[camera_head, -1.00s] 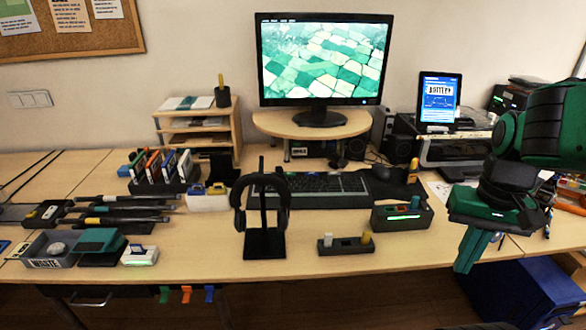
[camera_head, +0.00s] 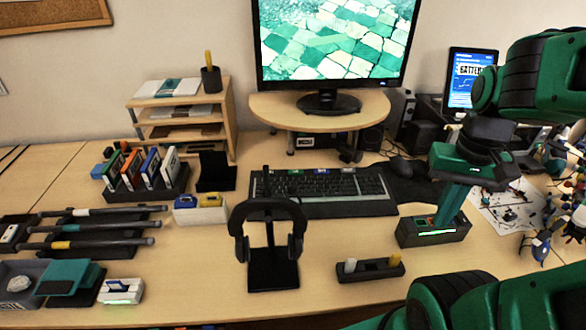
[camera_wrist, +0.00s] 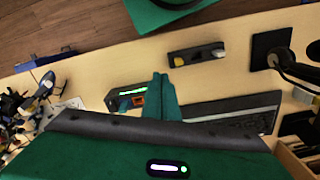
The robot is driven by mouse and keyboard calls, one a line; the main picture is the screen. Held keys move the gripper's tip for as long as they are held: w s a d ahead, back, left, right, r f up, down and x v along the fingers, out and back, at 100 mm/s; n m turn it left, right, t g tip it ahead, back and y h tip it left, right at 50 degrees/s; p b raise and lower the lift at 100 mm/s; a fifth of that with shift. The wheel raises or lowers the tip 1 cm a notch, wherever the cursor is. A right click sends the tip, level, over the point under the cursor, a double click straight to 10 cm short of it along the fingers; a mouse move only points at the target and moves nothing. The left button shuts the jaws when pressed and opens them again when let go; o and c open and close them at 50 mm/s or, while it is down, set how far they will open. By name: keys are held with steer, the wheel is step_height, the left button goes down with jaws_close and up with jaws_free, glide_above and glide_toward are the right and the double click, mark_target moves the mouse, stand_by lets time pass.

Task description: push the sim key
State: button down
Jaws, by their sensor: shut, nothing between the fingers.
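A black box (camera_head: 455,234) with a lit green strip and small coloured keys on top stands on the desk right of the keyboard. It also shows in the wrist view (camera_wrist: 118,101), with an orange key (camera_wrist: 138,99) at its near end. My gripper (camera_head: 439,224) is shut and empty, pointing down at the top of this box. Its fingers (camera_wrist: 161,78) partly hide the box top, and I cannot tell whether the tips touch it. The black keyboard (camera_head: 345,205) has several coloured labels along its back edge. I cannot read which key is the sim key.
A headphone stand (camera_head: 272,270) and a small black holder (camera_head: 370,270) with white and yellow pegs stand in front of the keyboard. The monitor (camera_head: 335,45) is on a raised shelf behind. Some desk is clear left of the headphones.

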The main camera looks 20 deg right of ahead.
steer(key=w+n+t+h, duration=0.1)
steer(key=w+t, duration=0.1)
steer(key=w, duration=0.8)
steer(key=n+t+y, duration=0.1)
steer(key=t+y, duration=0.4)
steer(key=t, duration=0.2)
glide_above(298, 173)
step_height(298, 173, down, 6)
steer(key=shift+f, duration=0.15)
steer(key=shift+f, duration=0.1)
steer(key=shift+f, duration=4.3)
